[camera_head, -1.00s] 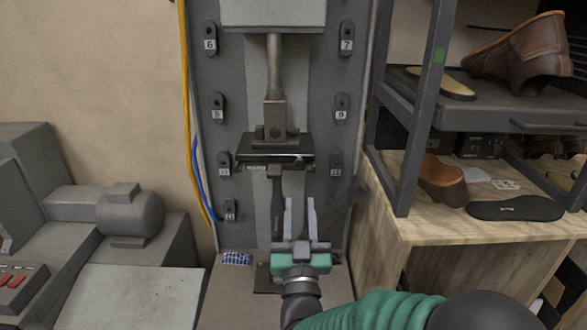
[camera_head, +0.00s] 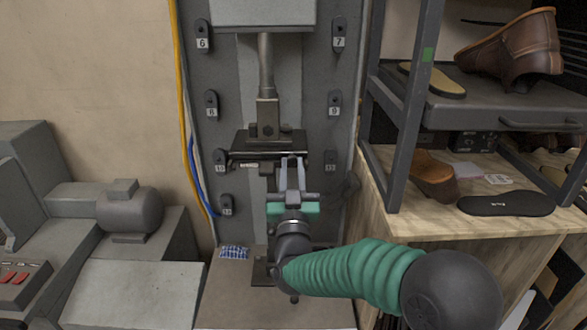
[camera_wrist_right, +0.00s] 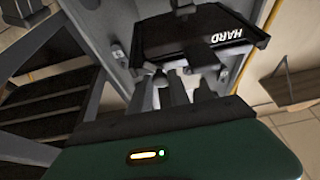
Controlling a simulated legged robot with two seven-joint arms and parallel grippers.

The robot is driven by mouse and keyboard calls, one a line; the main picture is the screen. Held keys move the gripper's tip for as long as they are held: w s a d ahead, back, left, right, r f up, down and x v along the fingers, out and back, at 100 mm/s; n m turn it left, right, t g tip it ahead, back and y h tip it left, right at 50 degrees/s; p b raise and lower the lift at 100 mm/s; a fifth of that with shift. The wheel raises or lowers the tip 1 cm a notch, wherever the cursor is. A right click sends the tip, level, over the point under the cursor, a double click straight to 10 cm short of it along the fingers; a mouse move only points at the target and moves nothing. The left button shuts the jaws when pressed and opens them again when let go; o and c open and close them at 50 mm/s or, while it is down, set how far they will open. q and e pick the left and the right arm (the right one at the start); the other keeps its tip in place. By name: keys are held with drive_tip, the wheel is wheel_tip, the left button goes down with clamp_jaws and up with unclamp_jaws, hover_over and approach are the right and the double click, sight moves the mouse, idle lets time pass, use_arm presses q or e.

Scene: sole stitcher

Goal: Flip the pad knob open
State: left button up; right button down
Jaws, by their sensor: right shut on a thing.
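The black pad (camera_head: 243,146) is mounted under the metal shaft of the machine. It also shows in the right wrist view (camera_wrist_right: 165,45), with the word HARD on its edge. The pad knob is a dark stem below the pad, mostly hidden behind my gripper in the head view. In the right wrist view the knob (camera_wrist_right: 203,56) reaches down to my fingers. My right gripper (camera_head: 292,163) is just under the pad's right half, shut on the knob. The fingers also show in the right wrist view (camera_wrist_right: 183,88). My left gripper is not in view.
Numbered dark clips (camera_head: 211,104) line both sides of the grey machine panel. A shelf rack (camera_head: 410,120) with shoes stands close on the right, above a wooden bench (camera_head: 415,226). A grey machine (camera_head: 128,210) stands on the left. A blue-white patterned item (camera_head: 233,252) lies below.

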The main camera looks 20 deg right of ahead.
drive_tip(key=shift+a, duration=0.15)
drive_tip(key=shift+d, duration=0.2)
drive_tip(key=shift+n, duration=0.3)
drive_tip(key=shift+n+y+b, duration=0.65)
drive_tip(key=shift+n+y, duration=0.15)
drive_tip(key=shift+n, duration=0.4)
drive_tip(key=n+y+b, duration=0.1)
drive_tip(key=n, duration=0.2)
drive_tip(key=shift+s+d+n+y, duration=0.1)
drive_tip(key=shift+n+y, duration=0.3)
drive_tip(key=n+y, duration=0.1)
drive_tip(key=n, duration=0.2)
drive_tip(key=n+y+b, duration=0.1)
drive_tip(key=n, duration=0.2)
drive_tip(key=shift+d+r+y+b, duration=0.1)
drive_tip(key=shift+y+b, duration=0.2)
drive_tip(key=shift+y, duration=0.1)
drive_tip(key=n+g+y, duration=0.1)
drive_tip(key=n, duration=0.1)
drive_tip(key=n+g+b, duration=0.1)
drive_tip(key=n, duration=0.2)
drive_tip(key=shift+r+y, duration=0.15)
drive_tip(key=shift+y, duration=0.25)
drive_tip(key=n+g, duration=0.1)
drive_tip(key=n, duration=0.3)
drive_tip(key=shift+g, duration=0.4)
drive_tip(key=shift+n, duration=0.4)
